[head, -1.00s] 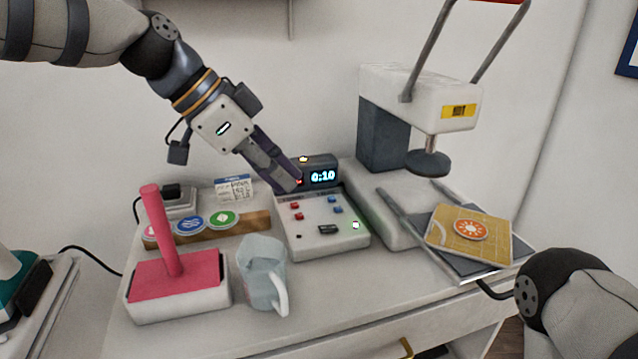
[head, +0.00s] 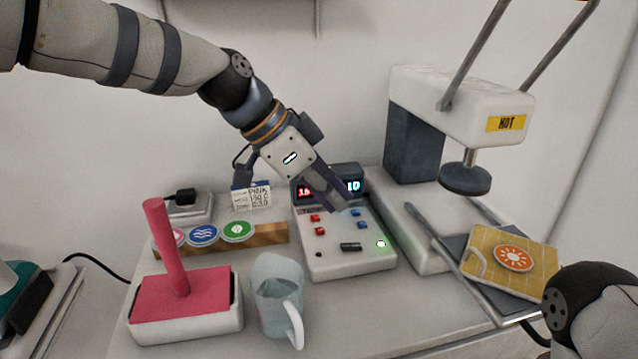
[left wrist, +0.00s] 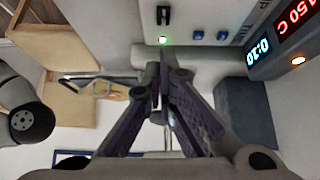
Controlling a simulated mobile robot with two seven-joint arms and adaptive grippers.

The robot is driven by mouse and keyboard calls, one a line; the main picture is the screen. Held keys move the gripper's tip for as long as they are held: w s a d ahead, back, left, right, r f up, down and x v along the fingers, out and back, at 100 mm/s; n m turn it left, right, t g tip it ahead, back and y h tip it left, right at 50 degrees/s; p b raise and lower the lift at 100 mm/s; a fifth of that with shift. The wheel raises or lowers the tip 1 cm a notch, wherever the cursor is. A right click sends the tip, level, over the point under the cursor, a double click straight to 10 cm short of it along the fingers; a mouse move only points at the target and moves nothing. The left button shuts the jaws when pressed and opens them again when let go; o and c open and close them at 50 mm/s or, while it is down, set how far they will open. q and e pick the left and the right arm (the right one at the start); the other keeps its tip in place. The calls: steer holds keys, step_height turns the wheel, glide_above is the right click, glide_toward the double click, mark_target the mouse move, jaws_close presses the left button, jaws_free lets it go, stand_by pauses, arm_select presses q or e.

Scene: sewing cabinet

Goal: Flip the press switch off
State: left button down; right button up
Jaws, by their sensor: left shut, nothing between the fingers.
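The control panel (head: 335,268) is a white box with red and blue buttons, a black switch (head: 350,247) and a lit green lamp (head: 381,244). Which way the switch is tipped I cannot tell. My left gripper (head: 346,207) is shut and empty, above the panel near the blue buttons, and partly covers the display. In the left wrist view the shut fingertips (left wrist: 160,65) appear just below the green lamp (left wrist: 163,40) and the black switch (left wrist: 163,15). The press (head: 450,95) with its HOT label stands right of the panel. My right gripper is out of view.
A clear mug (head: 275,300) stands front left of the panel, beside a pink pad with an upright handle (head: 170,250). A wooden strip with round badges (head: 262,235) lies behind. A yellow board with a sun badge (head: 480,252) lies on the right, near my right arm.

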mark_target(358, 247)
arm_select(q)
steer(key=x, duration=0.4)
steer(key=shift+a+f, duration=0.15)
steer(key=shift+f, duration=0.45)
steer(key=shift+a+f, duration=0.2)
steer(key=shift+f, duration=0.4)
steer(key=shift+s+f, duration=0.1)
steer(key=shift+f, duration=0.45)
steer(key=shift+a+f, duration=0.1)
